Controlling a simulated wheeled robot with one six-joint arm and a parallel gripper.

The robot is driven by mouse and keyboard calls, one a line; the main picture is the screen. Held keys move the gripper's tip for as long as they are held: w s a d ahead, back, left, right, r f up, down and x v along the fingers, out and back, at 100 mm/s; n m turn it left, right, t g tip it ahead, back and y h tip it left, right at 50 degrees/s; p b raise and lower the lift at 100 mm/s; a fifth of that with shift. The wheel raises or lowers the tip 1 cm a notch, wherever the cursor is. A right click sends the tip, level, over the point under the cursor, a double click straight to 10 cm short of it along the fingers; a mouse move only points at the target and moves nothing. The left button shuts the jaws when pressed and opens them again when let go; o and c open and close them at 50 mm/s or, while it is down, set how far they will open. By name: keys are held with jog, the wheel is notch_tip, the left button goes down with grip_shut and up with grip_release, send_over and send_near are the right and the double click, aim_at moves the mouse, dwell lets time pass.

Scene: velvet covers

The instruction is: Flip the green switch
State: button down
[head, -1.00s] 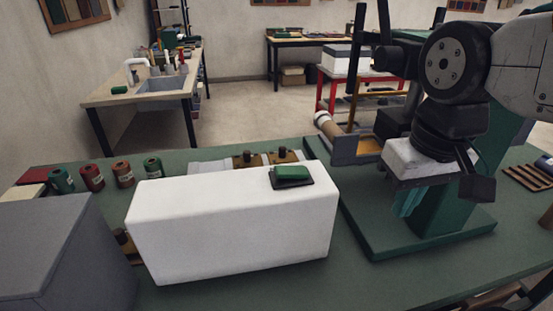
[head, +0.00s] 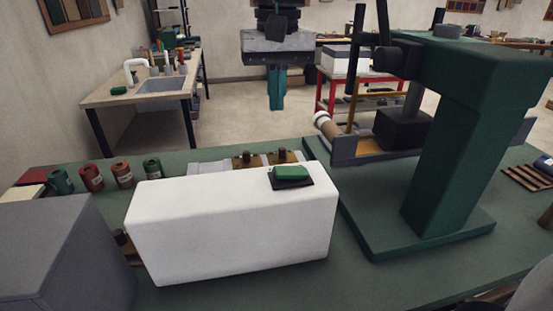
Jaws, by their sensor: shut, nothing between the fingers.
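The green switch (head: 291,173) is a small green rocker on a dark square base. It sits on top of a white box (head: 230,229), near the box's right end. My gripper (head: 276,105) points down, above and beyond the switch in the picture, with clear space between them. Its teal fingers are shut together with nothing between them. The switch is fully in view.
A green press (head: 437,150) stands right of the white box. A grey block (head: 60,250) is at the front left. Several thread spools (head: 92,177) stand at the left back. Brown blocks with dark knobs (head: 248,159) lie behind the white box.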

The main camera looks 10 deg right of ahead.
jog(key=shift+r, duration=0.15)
jog(key=shift+r, duration=0.7)
notch_tip(320, 180, up, 14)
jog(key=d, duration=0.2)
jog(key=shift+d, duration=0.15)
jog(key=shift+w+f, duration=0.1)
jog(key=s+d+f, duration=0.4)
jog(key=s+f, duration=0.3)
jog(key=f, duration=0.2)
jog(key=s+d+f+t, duration=0.1)
jog(key=s+d+f, duration=0.4)
jog(key=s+f, duration=0.2)
jog(key=s+d+f, duration=0.4)
jog(key=s+f, duration=0.3)
jog(key=f, duration=0.4)
jog(key=shift+d+f, duration=0.4)
